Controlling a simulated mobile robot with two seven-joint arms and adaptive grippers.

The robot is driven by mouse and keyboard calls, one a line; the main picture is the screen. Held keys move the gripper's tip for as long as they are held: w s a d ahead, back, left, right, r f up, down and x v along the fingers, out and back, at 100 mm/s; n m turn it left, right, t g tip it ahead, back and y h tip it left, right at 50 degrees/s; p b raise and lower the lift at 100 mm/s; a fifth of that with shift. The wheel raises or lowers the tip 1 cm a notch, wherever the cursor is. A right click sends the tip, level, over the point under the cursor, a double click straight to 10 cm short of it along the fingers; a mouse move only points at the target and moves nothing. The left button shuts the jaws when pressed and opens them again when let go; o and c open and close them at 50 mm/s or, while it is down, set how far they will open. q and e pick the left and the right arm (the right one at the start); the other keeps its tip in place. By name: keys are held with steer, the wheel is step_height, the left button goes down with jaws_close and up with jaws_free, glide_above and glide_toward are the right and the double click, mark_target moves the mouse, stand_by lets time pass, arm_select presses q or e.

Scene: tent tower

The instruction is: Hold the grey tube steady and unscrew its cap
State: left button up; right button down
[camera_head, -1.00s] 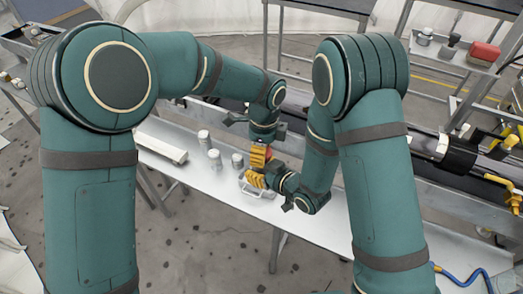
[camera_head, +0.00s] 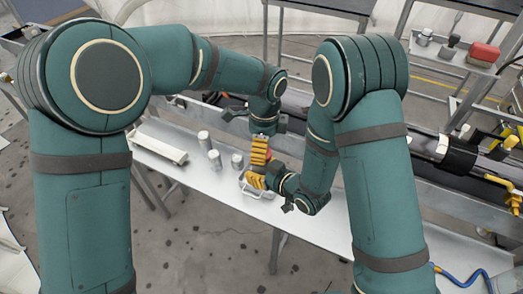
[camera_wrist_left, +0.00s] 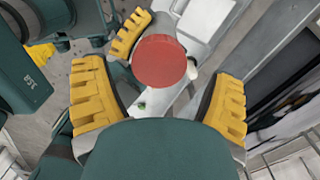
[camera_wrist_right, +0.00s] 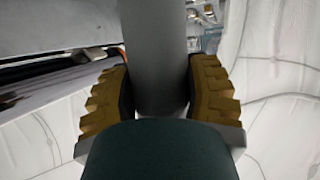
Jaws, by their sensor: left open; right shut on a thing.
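The grey tube (camera_wrist_right: 152,50) stands between the yellow fingers of my right gripper (camera_wrist_right: 158,85), which is shut on it in the right wrist view. Its red round cap (camera_wrist_left: 159,62) shows face-on in the left wrist view. My left gripper (camera_wrist_left: 160,85) is open, with a finger on each side of the cap and visible gaps between. In the head view my left gripper (camera_head: 259,150) is just above my right gripper (camera_head: 256,180); the tube and cap are mostly hidden there by the fingers.
A grey-white table (camera_head: 225,190) runs under both grippers. Several pale cylinders, one a canister (camera_head: 204,140), stand left of them, with a long white box (camera_head: 160,148) further left. A small tray (camera_head: 262,192) lies below the right gripper. A dark conveyor runs behind.

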mark_target(260, 170)
arm_select(q)
step_height(260, 170, up, 2)
steer(key=shift+r, duration=0.15)
steer(key=shift+r+m, duration=1.6)
steer(key=shift+s+a+f, duration=0.1)
steer(key=shift+f, duration=3.8)
steer(key=c, duration=1.3)
steer(key=shift+n, duration=1.6)
steer(key=o, duration=1.3)
